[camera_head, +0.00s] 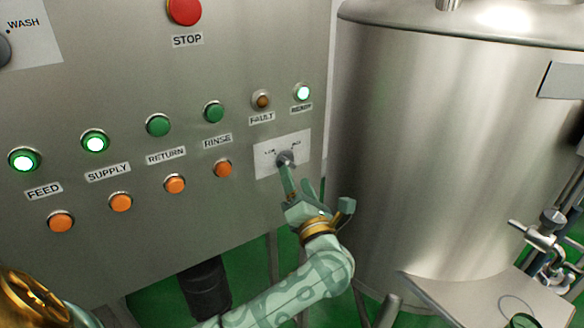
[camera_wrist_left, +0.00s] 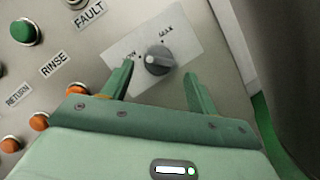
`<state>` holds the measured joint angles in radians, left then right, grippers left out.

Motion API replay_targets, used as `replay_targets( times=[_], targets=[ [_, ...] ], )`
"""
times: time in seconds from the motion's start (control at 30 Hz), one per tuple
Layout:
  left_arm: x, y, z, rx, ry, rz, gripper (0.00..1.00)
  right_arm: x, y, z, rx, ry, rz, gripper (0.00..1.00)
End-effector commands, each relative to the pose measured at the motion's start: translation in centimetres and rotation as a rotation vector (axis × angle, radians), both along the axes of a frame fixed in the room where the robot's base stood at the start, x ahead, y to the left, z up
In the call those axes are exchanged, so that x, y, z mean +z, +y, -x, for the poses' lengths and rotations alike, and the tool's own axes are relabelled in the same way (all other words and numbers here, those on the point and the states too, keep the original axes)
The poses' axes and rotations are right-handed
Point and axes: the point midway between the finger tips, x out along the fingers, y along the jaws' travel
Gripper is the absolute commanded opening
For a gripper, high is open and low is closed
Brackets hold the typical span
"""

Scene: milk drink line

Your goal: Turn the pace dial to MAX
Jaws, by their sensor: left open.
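The pace dial (camera_head: 285,157) is a small grey knob on a white plate (camera_head: 299,141) at the right side of the steel panel. In the left wrist view the dial (camera_wrist_left: 159,60) sits between LOW at its left and MAX at its upper right. A light mark on the knob faces left, toward LOW. My left gripper (camera_head: 298,180) is open in front of the plate. In the left wrist view its two green fingers (camera_wrist_left: 158,74) are spread on either side of the dial, with nothing between them but the knob ahead. Whether a finger touches the knob cannot be told. My right gripper is not in view.
Green lamps, including the lit SUPPLY lamp (camera_head: 95,141), and orange buttons (camera_head: 174,184) line the panel left of the dial. A red STOP button (camera_head: 185,10) is above. A large steel tank (camera_head: 440,150) stands close at the right.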

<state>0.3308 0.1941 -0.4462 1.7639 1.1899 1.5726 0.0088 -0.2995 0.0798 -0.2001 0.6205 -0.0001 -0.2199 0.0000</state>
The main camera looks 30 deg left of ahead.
Motion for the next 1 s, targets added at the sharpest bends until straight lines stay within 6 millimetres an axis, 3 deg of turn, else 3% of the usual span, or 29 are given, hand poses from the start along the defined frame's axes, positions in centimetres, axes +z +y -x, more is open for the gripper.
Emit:
replay_targets(
  times=[0.2,0.6,0.63,0.77,1.0],
  targets=[
    [1.0,2.8,-2.2,0.001,0.000,-0.003,0.59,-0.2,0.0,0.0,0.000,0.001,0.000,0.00],
    [1.3,3.6,-2.9,0.000,0.000,-0.001,0.59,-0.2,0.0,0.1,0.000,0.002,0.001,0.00],
    [1.3,3.5,-2.9,0.000,0.000,-0.001,0.56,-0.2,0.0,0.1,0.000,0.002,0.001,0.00],
    [1.2,3.5,-2.8,0.000,0.001,-0.001,0.20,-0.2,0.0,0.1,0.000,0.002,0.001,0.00],
    [1.3,3.5,-2.8,0.000,0.009,-0.004,0.21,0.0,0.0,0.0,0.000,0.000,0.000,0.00]
  ],
)
